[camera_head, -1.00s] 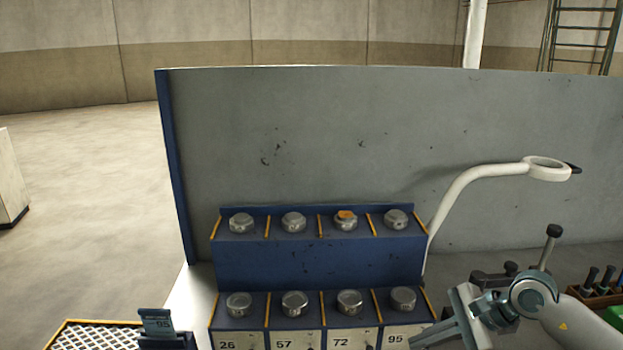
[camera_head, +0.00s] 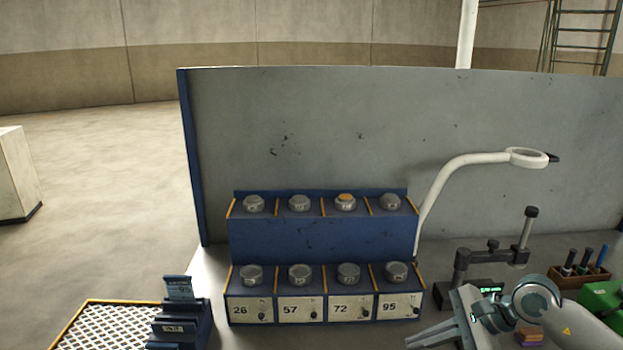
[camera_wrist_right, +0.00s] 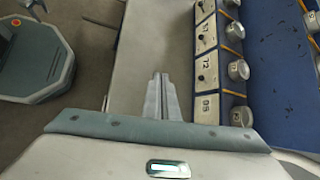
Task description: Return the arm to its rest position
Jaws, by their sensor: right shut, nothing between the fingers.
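One upper piece (camera_head: 346,201) has an orange top. My left gripper is in neither view.
A mesh tray (camera_head: 105,328) and a blue card holder (camera_head: 180,325) are at the lower left. A ring lamp (camera_head: 526,157), a measuring stand (camera_head: 490,258), a tool rack (camera_head: 583,275) and a green box (camera_head: 604,300) are at right. A grey panel (camera_head: 400,120) stands behind.

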